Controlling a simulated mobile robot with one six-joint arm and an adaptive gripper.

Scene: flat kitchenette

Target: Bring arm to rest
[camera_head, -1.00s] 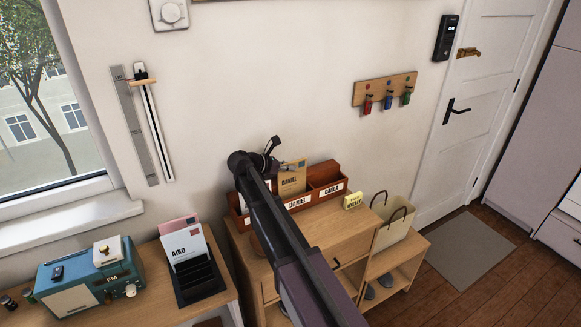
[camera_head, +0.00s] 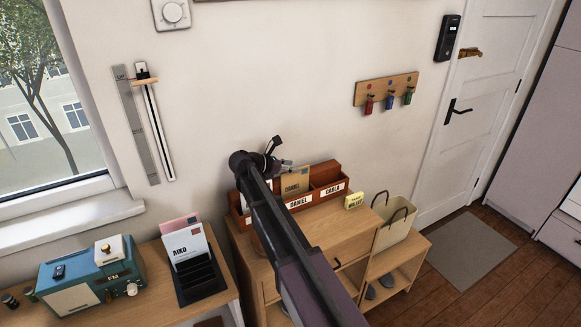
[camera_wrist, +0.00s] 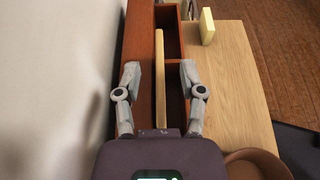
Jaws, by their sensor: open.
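My arm (camera_head: 285,235) reaches out over the wooden letter sorter (camera_head: 327,172) on the cabinet. My gripper (camera_wrist: 160,76) is open, with one finger on each side of a tan envelope (camera_head: 296,182). The envelope, marked DANIEL, stands upright in the sorter's middle compartment, above the DANIEL label (camera_head: 299,202). In the wrist view, the envelope (camera_wrist: 159,50) shows edge-on between the spread fingers, with a gap on both sides. My arm hides much of the sorter's left part in the head view.
A yellow note block (camera_head: 354,201) and a bag (camera_head: 394,227) stand right of the sorter. A black letter holder (camera_head: 199,281) with AIKO mail and a blue radio (camera_head: 92,278) are at the left. The wall (camera_wrist: 50,90) runs close beside the sorter. A key rack (camera_head: 386,90) hangs further right.

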